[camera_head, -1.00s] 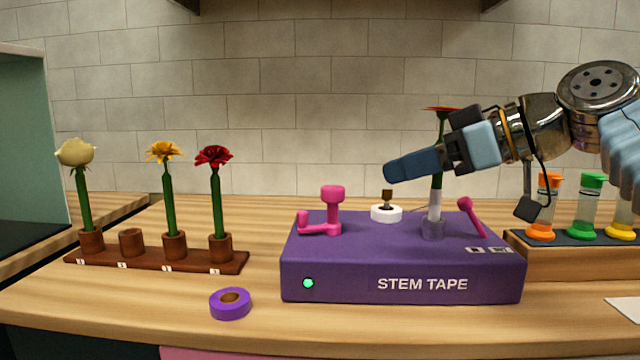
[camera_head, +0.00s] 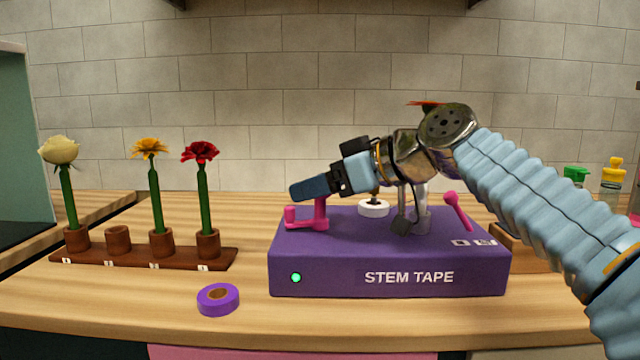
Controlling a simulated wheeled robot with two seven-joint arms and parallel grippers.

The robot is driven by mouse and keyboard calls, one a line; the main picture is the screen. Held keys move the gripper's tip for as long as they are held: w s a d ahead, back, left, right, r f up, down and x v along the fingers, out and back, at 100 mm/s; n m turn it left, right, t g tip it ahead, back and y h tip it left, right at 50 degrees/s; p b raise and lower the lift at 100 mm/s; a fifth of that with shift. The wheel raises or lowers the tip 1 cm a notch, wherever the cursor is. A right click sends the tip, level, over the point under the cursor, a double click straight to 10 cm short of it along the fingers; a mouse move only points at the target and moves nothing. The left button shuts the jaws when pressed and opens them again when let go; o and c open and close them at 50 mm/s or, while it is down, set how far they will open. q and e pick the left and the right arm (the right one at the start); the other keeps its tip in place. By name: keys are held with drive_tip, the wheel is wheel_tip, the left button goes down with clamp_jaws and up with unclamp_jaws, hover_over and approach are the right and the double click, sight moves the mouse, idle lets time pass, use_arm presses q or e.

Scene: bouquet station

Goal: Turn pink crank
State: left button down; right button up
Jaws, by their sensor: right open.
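The pink crank (camera_head: 320,215) stands on the left part of the purple stem tape box (camera_head: 390,252). Its low arm with a short peg points left. My right gripper (camera_head: 300,190) is over the crank from the right, its fingers pointing left, and it covers the crank's top knob. The gripper is open; I cannot tell whether it touches the crank. A flower's stem stands in the holder (camera_head: 423,220) on the box, mostly hidden behind my right arm. My left gripper is not in view.
A pink lever (camera_head: 457,208) and a white spool base (camera_head: 373,208) are on the box. A wooden rack (camera_head: 140,258) with three flowers stands left. A purple tape roll (camera_head: 218,298) lies in front. My arm covers much of the right side.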

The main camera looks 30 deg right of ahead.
drive_tip(key=c, duration=1)
drive_tip(key=shift+m, duration=0.3)
drive_tip(key=shift+r+m+t+h, duration=0.1)
drive_tip(key=shift+m+t+h, duration=0.5)
drive_tip(key=shift+m+h, duration=0.45)
drive_tip(key=m+h+p, duration=0.2)
drive_tip(key=m+h, duration=0.1)
drive_tip(key=h, duration=0.1)
drive_tip(key=shift+t, duration=0.3)
drive_tip(key=shift+m+h+p, duration=0.45)
drive_tip(key=shift+m+h, duration=1)
drive_tip(key=shift+h, duration=0.6)
drive_tip(key=shift+g, duration=0.4)
